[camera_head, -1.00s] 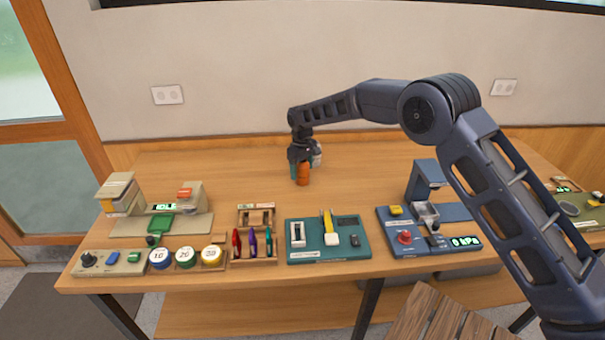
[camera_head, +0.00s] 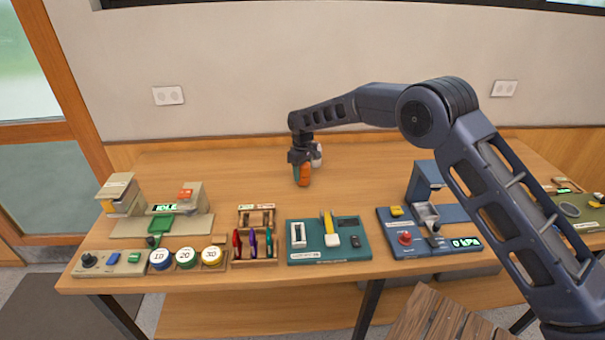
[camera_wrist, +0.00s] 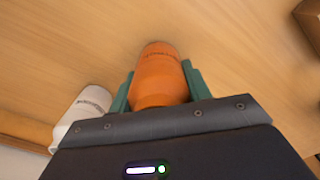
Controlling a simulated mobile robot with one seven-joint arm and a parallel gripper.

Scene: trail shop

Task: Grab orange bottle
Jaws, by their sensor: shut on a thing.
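The orange bottle (camera_head: 304,175) stands toward the back middle of the wooden table in the head view. It also shows in the wrist view (camera_wrist: 160,75), between the two green fingers. My gripper (camera_head: 301,168) is over the bottle from above, and in the wrist view my gripper (camera_wrist: 160,90) is shut on it, one finger on each side. The bottle's upper part is hidden by the gripper in the head view. I cannot tell whether its base touches the table.
A white bottle (camera_wrist: 82,112) stands close beside the gripper; it shows partly behind it in the head view (camera_head: 317,155). Along the table's front are a teal panel (camera_head: 300,258), a blue device (camera_head: 395,248), and a rack of colored tools (camera_head: 240,262). The table behind them is mostly clear.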

